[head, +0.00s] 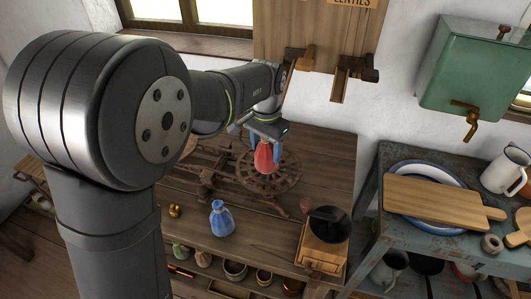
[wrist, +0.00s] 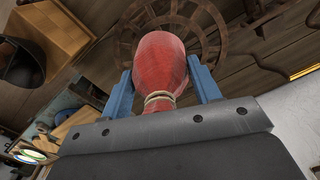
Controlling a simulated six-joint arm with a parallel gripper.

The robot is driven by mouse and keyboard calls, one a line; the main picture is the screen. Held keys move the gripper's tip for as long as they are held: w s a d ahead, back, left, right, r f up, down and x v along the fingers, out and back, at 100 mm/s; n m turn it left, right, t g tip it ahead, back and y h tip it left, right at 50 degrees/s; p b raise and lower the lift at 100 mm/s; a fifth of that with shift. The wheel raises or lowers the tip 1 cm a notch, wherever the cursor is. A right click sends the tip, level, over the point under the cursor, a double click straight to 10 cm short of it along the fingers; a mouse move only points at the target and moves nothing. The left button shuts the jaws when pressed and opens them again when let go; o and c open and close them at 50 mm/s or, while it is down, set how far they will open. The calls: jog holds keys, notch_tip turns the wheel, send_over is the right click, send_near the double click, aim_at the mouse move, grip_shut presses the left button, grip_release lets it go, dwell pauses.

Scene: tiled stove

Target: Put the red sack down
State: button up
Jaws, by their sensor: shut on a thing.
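The red sack (head: 265,158) hangs in my gripper (head: 263,142) over the wooden table, in front of a round spoked wooden wheel (head: 287,179). In the wrist view, the red sack (wrist: 160,65) sits between the two blue fingers of my gripper (wrist: 163,88), its tied neck with a cord toward the palm. The gripper is shut on it. I cannot tell exactly how high its bottom is above the wheel.
A blue sack (head: 222,218) stands on the table in front, beside a small brass weight (head: 175,210). A coffee grinder (head: 322,240) stands at the table's right front. A blue side table (head: 372,215) holds a cutting board (head: 440,197). Bare table lies right of the wheel.

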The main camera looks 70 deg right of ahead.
jog(key=shift+f, duration=1.2)
jog(key=shift+f, duration=0.1)
jog(key=o, duration=1.1)
jog(key=shift+o, duration=0.2)
notch_tip(320, 180, up, 12)
jog(key=shift+r, duration=0.15)
